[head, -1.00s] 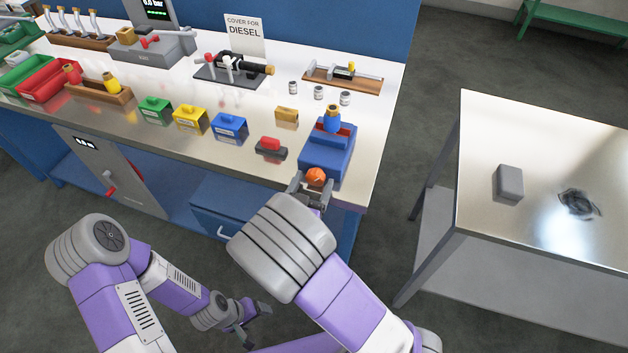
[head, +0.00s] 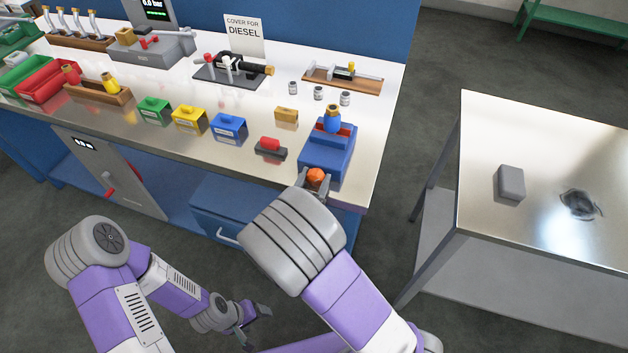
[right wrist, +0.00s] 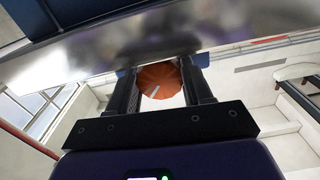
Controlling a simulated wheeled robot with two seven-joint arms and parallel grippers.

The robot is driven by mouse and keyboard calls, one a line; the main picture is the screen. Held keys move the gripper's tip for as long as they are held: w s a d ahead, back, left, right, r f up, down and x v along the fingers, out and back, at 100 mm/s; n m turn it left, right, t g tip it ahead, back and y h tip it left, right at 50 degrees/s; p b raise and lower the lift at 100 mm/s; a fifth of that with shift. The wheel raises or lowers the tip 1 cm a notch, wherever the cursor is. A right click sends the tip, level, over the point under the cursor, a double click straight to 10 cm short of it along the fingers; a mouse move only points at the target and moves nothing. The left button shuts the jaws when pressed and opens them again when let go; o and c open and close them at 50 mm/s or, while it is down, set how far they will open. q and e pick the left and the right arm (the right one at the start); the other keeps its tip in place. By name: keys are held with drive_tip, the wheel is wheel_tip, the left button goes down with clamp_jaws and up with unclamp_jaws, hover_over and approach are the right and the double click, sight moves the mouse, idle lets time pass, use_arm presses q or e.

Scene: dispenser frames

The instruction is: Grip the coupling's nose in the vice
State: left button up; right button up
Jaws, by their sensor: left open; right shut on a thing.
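The blue vice (head: 326,158) stands at the bench's front right corner, with red jaw faces on top. The coupling (head: 332,119), blue with an orange-yellow top, stands upright at the jaws. Its lower end is hidden, and I cannot tell how tightly the jaws hold it. An orange knob (head: 316,175) is at the vice's front. My right gripper (head: 314,182) is shut on this knob. The right wrist view shows the ribbed orange knob (right wrist: 160,80) with a pale mark, between the two dark fingers. My left gripper (head: 256,316) is open and empty, low in front of the bench.
A red block on a dark base (head: 270,148) and a small yellow-brown block (head: 286,114) lie left of the vice. Several small grey cylinders (head: 318,93) stand behind it. A separate metal table (head: 535,250) with a grey block (head: 510,182) is to the right.

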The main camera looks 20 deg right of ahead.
drive_tip(key=shift+m+b, duration=0.55)
drive_tip(key=shift+m, duration=0.65)
drive_tip(key=o, duration=1)
drive_tip(key=p+v, duration=0.1)
drive_tip(key=v, duration=0.6)
drive_tip(key=shift+s+a, duration=0.15)
drive_tip(key=shift+s, duration=0.1)
